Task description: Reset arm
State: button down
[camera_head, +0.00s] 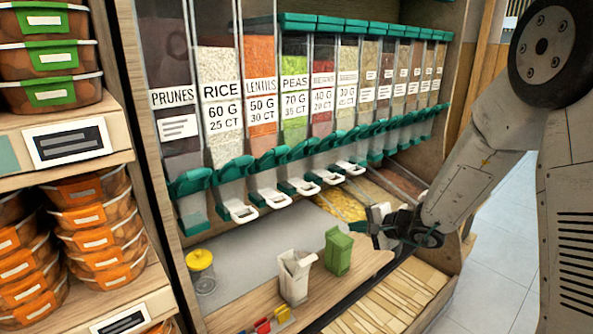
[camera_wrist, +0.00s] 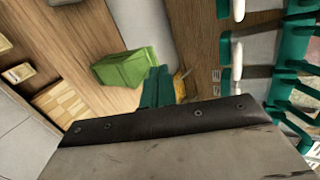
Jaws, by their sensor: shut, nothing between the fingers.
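My gripper (camera_head: 361,227) is at the right end of the wooden counter, below the dispenser row, with its teal fingertips pointing left. The fingers (camera_wrist: 158,87) are shut together and empty in the wrist view. A green carton (camera_head: 338,250) stands upright on the counter just left of the fingertips, apart from them in the head view. The green carton also shows beside the fingers in the wrist view (camera_wrist: 124,68). My arm comes in from the right side of the head view.
An open white carton (camera_head: 294,277) and a yellow-lidded jar (camera_head: 201,270) stand on the counter. Dispensers (camera_head: 295,95) with teal spouts hang over it. Stacked orange tubs (camera_head: 95,220) fill the left shelf. Clear floor (camera_head: 510,240) lies at the right.

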jog(key=s+a+r+n+g, duration=0.2)
jog(key=s+r+n+g, duration=0.25)
jog(key=s, duration=0.65)
jog(key=s+a+r+n+g, duration=0.3)
jog(key=s+r+g, duration=0.15)
jog(key=s, duration=0.65)
jog(key=s+d+r+n+h, duration=0.1)
jog(key=s+d+r+h, duration=0.1)
jog(key=s, duration=0.4)
jog(key=s+d+r+n+h, duration=0.1)
jog(key=s+d+r+h, duration=0.2)
jog(key=s+d, duration=0.2)
jog(key=s+d+r+n+t+h, duration=0.1)
jog(key=s+d+r+h, duration=0.1)
jog(key=s, duration=0.4)
jog(key=shift+s+d+r+n+h, duration=0.4)
jog(key=shift+d+h, duration=0.1)
jog(key=shift+d, duration=0.6)
